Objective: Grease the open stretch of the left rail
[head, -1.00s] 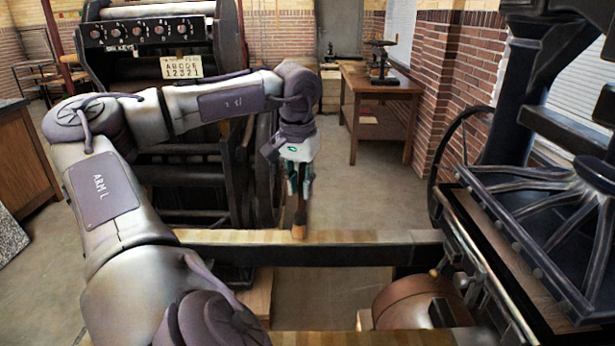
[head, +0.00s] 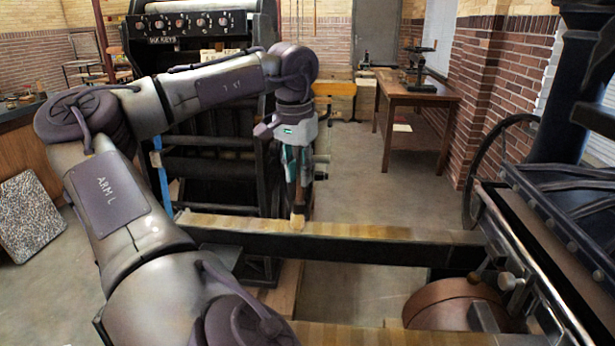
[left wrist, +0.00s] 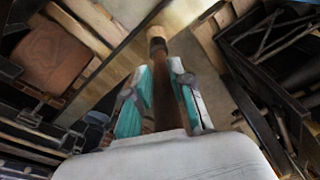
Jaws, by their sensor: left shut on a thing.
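My left gripper (head: 294,172) is shut on an upright brush (head: 298,200), with its pale tip down at the top of the far rail (head: 380,232). Whether the tip touches the rail is hard to tell. This rail runs across to the press bed on the right; its top is streaky tan, greyer near the bed, and its side is dark. In the left wrist view, the teal finger pads (left wrist: 159,95) flank the dark brown brush handle (left wrist: 166,95). My right gripper is out of view.
A second, nearer rail (head: 400,336) runs along the bottom edge. A copper-coloured drum (head: 455,303) sits between the rails at the right. The dark press bed (head: 535,245) stands right, another press (head: 210,120) behind my arm, and a wooden table (head: 420,86) farther back.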

